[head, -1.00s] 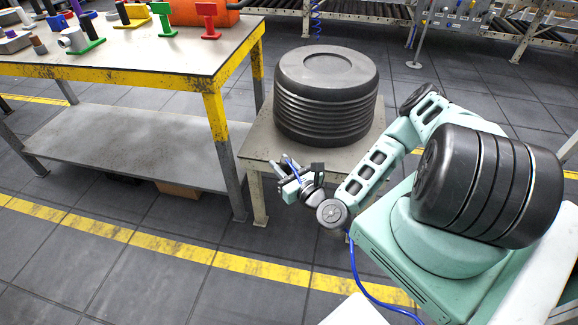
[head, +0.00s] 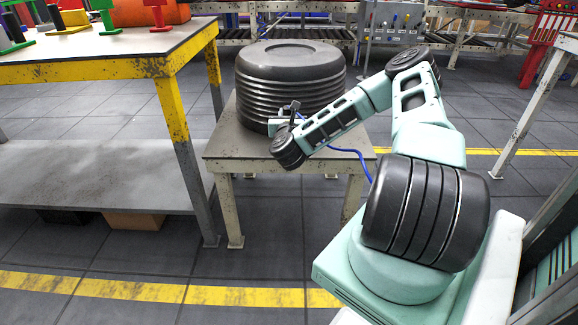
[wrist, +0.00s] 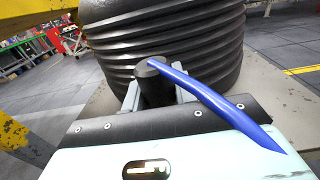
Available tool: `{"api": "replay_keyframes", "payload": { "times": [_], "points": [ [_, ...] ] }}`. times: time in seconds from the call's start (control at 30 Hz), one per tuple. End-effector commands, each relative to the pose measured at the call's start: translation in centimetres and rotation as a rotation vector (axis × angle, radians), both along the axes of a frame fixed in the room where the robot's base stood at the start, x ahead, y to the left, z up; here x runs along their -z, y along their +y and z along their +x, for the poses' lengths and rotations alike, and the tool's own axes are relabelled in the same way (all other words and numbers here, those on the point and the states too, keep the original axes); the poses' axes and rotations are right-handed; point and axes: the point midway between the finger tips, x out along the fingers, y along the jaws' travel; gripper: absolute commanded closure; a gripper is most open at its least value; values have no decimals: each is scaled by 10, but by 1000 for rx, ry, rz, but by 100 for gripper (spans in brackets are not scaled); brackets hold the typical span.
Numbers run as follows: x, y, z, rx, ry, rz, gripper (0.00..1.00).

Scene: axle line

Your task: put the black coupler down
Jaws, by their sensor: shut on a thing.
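The black coupler (wrist: 153,88) is a short dark cylinder, upright between the fingers of my gripper (wrist: 152,98) in the wrist view. My gripper is shut on it. In the head view my gripper (head: 284,122) is over the small table (head: 228,140), just in front of the big ribbed black drum (head: 290,80), with my wrist partly hiding it. The coupler's lower end is hidden, so I cannot tell whether it touches the tabletop. In the wrist view the drum (wrist: 165,40) rises close behind the coupler.
The small table's front left top is bare. A yellow-edged workbench (head: 90,65) with coloured parts stands at left. Grey floor with a yellow line (head: 150,291) lies in front.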

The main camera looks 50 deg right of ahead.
Motion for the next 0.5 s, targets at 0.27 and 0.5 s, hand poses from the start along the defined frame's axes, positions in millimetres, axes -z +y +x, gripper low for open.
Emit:
{"api": "replay_keyframes", "payload": {
  "times": [0.27, 0.5],
  "points": [
    [29, -5, 0, 18, 2, 1, 98],
    [64, -5, 0, 17, 1, 0, 98]
  ]
}}
